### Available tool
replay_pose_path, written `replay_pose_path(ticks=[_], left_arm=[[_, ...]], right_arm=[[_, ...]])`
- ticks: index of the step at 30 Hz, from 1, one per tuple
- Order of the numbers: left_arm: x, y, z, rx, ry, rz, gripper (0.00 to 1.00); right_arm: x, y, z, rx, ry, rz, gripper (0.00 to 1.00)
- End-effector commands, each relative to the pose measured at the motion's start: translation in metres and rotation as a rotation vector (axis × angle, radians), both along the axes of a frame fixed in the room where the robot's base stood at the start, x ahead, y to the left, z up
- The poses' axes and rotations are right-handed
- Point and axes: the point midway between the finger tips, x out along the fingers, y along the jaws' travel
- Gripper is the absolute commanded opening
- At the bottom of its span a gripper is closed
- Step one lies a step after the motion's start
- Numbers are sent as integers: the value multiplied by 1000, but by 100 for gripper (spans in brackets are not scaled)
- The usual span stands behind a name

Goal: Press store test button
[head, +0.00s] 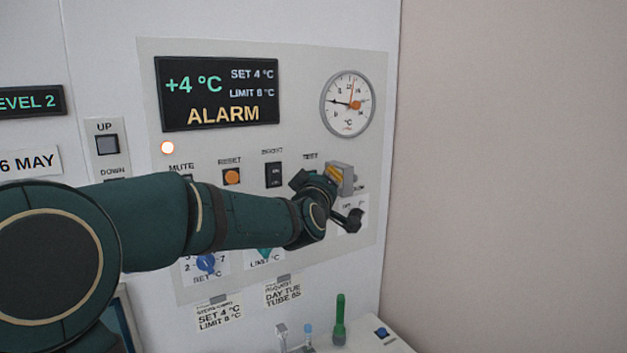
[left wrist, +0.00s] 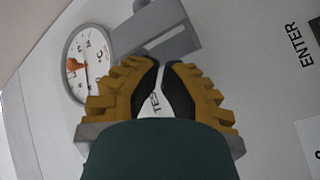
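The TEST label (head: 310,156) is on the upright panel, right of the dark on/off switch. My left arm reaches across the panel, and my left gripper (head: 342,178) is at the panel's right side, just below and right of that label. The gripper and wrist cover most of the place under the label, so I cannot make out the test button. In the left wrist view, the yellow fingers (left wrist: 164,66) have their dark tips together, with nothing seen held. The TEST label (left wrist: 155,102) shows between them. I cannot tell whether the tips touch the panel. My right gripper is not in view.
A round dial (head: 347,104) is above the gripper. The orange RESET button (head: 232,177) and dark switch (head: 273,175) are to the left.

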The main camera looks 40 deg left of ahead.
Motion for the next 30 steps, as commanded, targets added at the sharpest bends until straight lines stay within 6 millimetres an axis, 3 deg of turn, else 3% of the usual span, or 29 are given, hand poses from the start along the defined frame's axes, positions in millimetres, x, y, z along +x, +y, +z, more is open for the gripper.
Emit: replay_pose_path(ticks=[8, 22, 30], left_arm=[[-1, -5, 0, -2, -1, -2, 0], [-12, -44, 0, -2, 0, -2, 0], [-14, -48, 0, 0, 1, -1, 0]], right_arm=[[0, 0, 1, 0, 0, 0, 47], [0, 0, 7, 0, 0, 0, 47], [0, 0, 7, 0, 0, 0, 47]])
